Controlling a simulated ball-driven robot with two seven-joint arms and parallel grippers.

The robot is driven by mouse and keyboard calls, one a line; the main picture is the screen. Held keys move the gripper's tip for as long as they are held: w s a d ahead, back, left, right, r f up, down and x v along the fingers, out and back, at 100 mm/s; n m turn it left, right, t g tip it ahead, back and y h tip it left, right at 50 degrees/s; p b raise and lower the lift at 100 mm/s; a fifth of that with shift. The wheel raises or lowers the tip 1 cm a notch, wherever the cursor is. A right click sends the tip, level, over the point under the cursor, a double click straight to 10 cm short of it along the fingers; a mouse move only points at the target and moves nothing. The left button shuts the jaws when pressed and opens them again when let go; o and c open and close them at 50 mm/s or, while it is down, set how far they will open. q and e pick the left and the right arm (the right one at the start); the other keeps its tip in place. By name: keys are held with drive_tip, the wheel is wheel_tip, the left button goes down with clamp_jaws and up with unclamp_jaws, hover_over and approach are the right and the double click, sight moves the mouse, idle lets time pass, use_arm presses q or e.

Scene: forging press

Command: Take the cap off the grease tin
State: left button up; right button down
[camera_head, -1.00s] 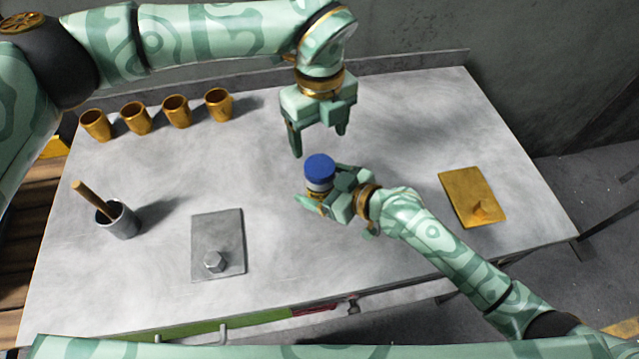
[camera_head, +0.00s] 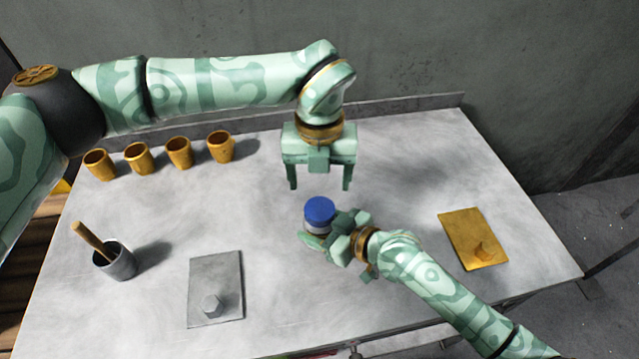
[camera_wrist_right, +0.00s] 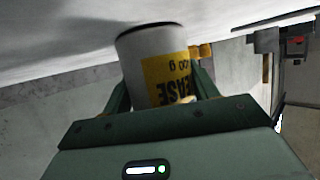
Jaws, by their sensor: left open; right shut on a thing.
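The grease tin (camera_head: 317,230) is a small pale can with a blue cap (camera_head: 319,210) on top, over the middle of the table. My right gripper (camera_head: 322,238) is shut on its body from the right side, and the tin is about upright. In the right wrist view the tin (camera_wrist_right: 150,50) shows a yellow label with black lettering between the fingers; the blue cap is not seen there. My left gripper (camera_head: 319,186) is open and empty, fingers pointing down, just behind and above the cap and apart from it.
Several brass cups (camera_head: 179,153) stand in a row at the back left. A grey pot (camera_head: 117,263) with a wooden-handled tool (camera_head: 90,239) is at the left. A grey plate with a hex bolt (camera_head: 216,275) lies at front left, a brass plate (camera_head: 465,231) at right.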

sight(319, 209)
use_arm(q)
drive_tip(key=m, duration=0.9)
drive_tip(key=shift+m, duration=0.4)
drive_tip(key=m, duration=0.5)
drive_tip(key=shift+m, duration=0.4)
drive_tip(key=m, duration=1.7)
drive_tip(key=shift+f+m, duration=0.1)
drive_tip(key=shift+m, duration=0.2)
wheel_tip(319, 209, down, 8)
drive_tip(key=shift+r, duration=0.1)
drive_tip(key=c, duration=1)
drive_tip(key=shift+n, duration=1.2)
drive_tip(key=n, duration=1.4)
drive_tip(key=o, duration=1.1)
